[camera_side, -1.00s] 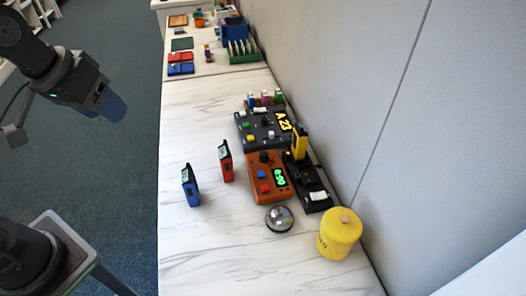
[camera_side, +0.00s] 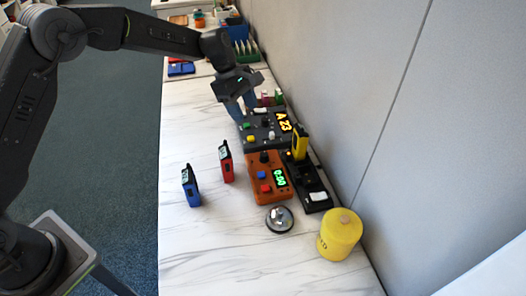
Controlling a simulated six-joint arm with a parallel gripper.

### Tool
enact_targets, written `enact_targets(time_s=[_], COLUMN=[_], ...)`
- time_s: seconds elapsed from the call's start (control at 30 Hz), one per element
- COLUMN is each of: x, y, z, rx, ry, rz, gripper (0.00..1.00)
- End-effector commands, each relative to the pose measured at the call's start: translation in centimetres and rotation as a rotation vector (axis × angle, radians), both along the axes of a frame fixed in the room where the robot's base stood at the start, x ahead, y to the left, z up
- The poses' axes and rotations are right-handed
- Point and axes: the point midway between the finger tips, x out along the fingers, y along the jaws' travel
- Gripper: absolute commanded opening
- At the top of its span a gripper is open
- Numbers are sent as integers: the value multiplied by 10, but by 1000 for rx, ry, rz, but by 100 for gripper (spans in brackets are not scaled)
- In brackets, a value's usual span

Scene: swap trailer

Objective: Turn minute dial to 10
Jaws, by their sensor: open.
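An orange-brown box (camera_side: 256,189) stands on the marble-patterned table. It has a green display (camera_side: 280,177) that seems to read 0:00, a black knob (camera_side: 264,157) at its far end, and a blue and a red button. I cannot read any marking that names a minute dial. My gripper (camera_side: 242,106), with blue fingers, is open and empty. It points down over the far left corner of a dark grey panel (camera_side: 266,141), beyond the orange box, and hides part of that panel.
The grey panel shows yellow characters and has several coloured controls. A black device (camera_side: 309,185) with a yellow upright part (camera_side: 300,142) stands to the right. A red handset (camera_side: 226,162), a blue handset (camera_side: 191,186), a silver bell (camera_side: 279,218) and a yellow canister (camera_side: 339,235) stand nearby. The front left table is clear.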

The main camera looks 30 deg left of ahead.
Motion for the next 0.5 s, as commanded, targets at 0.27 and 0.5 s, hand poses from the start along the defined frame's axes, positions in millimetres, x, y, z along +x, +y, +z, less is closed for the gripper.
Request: enact_targets(time_s=[0.27,0.5], x=[7,6], y=[-7,-24], z=[-26,-67], rx=[-15,-13], ry=[39,42], rz=[51,47], gripper=[52,52])
